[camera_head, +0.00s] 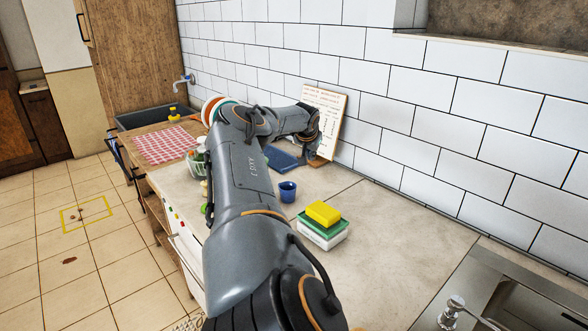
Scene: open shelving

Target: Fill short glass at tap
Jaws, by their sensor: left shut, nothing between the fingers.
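A small dark blue cup (288,192) stands upright on the counter, just right of my left forearm. It is the only thing like a short glass that I can make out. A wall tap (184,80) is at the far left, above a dark sink basin (135,119). Another metal tap (452,312) is at the bottom right, beside a steel sink (515,300). My left gripper (318,148) is shut and empty, beyond the cup near the tiled wall; its fingers are small and dark. My right gripper is not in view.
A yellow sponge (323,212) lies on a green and white box (323,232) close to the cup. A written board (325,112) leans on the wall by my left gripper. A red checked cloth (163,145) lies near the far sink. The counter at right (405,240) is clear.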

